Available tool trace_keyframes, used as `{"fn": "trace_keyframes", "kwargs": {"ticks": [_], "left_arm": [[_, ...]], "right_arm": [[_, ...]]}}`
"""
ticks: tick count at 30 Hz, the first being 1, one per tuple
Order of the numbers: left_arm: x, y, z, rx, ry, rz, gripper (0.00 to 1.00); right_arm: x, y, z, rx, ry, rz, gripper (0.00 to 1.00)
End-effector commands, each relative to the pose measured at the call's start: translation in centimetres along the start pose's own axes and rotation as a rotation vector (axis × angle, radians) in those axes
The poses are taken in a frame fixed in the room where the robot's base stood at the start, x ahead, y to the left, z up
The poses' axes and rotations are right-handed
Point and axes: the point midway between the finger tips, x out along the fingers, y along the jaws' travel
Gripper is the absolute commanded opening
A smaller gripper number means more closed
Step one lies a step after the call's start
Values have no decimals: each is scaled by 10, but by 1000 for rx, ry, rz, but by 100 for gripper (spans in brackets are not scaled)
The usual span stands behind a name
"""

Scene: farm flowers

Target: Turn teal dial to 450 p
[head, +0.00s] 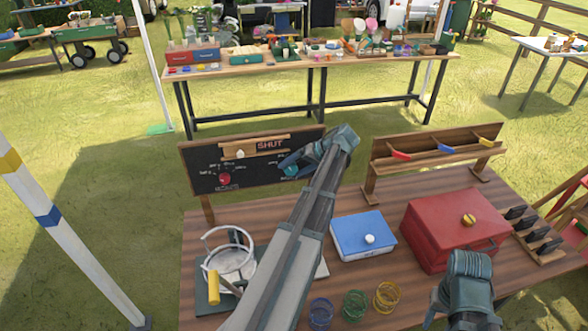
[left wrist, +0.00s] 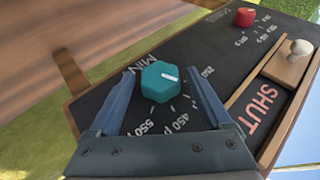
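The teal dial (left wrist: 158,84) is a six-lobed knob on a black board (left wrist: 105,100). Its white pointer mark points to the right in the left wrist view, toward a partly hidden label, not at the 450 p mark below it. My left gripper (left wrist: 162,76) is open, with one finger on each side of the dial and a visible gap to each.
The board also bears a red dial (head: 224,179) and a wooden slider with a pale knob (head: 240,154) beside the word SHUT.

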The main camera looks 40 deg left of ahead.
Motion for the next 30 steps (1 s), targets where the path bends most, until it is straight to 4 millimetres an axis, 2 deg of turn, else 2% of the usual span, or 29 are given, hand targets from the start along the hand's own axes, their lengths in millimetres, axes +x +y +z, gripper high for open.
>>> {"fn": "trace_keyframes", "kwargs": {"ticks": [1,2,12,20,30], "left_arm": [[0,0,0,0,0,0,72],[0,0,0,0,0,0,66],[0,0,0,0,0,0,5],[2,4,0,15,0,-36,5],[6,12,2,103,1,-250,5]], "right_arm": [[0,0,0,0,0,0,50],[0,0,0,0,0,0,50],[0,0,0,0,0,0,50],[9,-1,0,0,0,0,50],[53,-5,-3,0,0,0,50]]}}
